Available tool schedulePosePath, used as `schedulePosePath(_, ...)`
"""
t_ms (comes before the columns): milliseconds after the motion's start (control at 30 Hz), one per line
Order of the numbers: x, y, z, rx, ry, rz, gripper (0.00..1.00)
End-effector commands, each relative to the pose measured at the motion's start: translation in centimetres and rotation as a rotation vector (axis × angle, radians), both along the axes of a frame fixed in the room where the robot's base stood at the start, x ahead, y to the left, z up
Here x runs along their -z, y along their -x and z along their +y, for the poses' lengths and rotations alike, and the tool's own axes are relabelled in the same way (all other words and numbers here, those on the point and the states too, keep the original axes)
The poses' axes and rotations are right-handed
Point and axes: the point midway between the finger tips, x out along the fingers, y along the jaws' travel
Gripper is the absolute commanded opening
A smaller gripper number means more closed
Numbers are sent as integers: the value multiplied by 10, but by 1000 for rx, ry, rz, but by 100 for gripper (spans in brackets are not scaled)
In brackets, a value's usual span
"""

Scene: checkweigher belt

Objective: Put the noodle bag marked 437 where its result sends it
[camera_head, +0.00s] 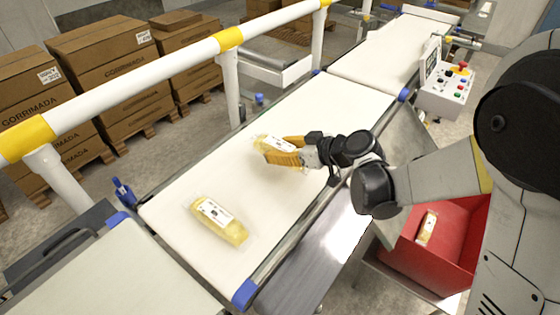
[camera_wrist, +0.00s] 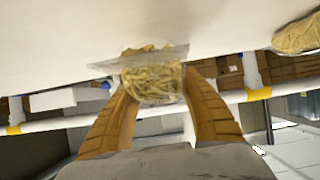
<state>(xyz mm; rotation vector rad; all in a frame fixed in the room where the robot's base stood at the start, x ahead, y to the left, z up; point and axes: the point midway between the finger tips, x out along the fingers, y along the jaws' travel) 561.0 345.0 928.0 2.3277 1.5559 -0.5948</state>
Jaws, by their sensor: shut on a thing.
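My gripper (camera_head: 284,152) is over the white belt (camera_head: 290,115), its orange fingers shut on a noodle bag (camera_head: 268,143). In the wrist view the held noodle bag (camera_wrist: 153,80) shows yellow noodles in clear film between the two fingers (camera_wrist: 155,95). A second noodle bag (camera_head: 217,220) with a white label lies on the near part of the belt, and it also shows in the wrist view (camera_wrist: 298,35). A third bag (camera_head: 427,228) lies inside a red bin (camera_head: 455,262). The numbers on the bags are too small to read. I cannot tell whether the held bag touches the belt.
A control box (camera_head: 447,90) with a screen and red button stands beside the belt at the right. A white and yellow rail (camera_head: 150,82) runs along the far side, with stacked cartons (camera_head: 110,65) behind. A metal ledge (camera_head: 312,245) lies between belt and red bin.

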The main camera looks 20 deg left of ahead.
Motion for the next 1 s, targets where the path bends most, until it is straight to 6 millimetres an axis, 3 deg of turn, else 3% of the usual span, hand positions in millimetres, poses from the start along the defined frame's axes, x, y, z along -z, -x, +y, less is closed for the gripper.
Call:
schedulePosePath(200,35,0,0,0,0,0,8)
schedulePosePath(533,35,0,0,-1,0,0,8)
schedulePosePath(567,36,0,0,-1,0,0,51)
schedulePosePath(600,35,0,0,-1,0,0,63)
schedulePosePath(633,35,0,0,-1,0,0,68)
schedulePosePath(1000,31,1,-2,0,0,0,68)
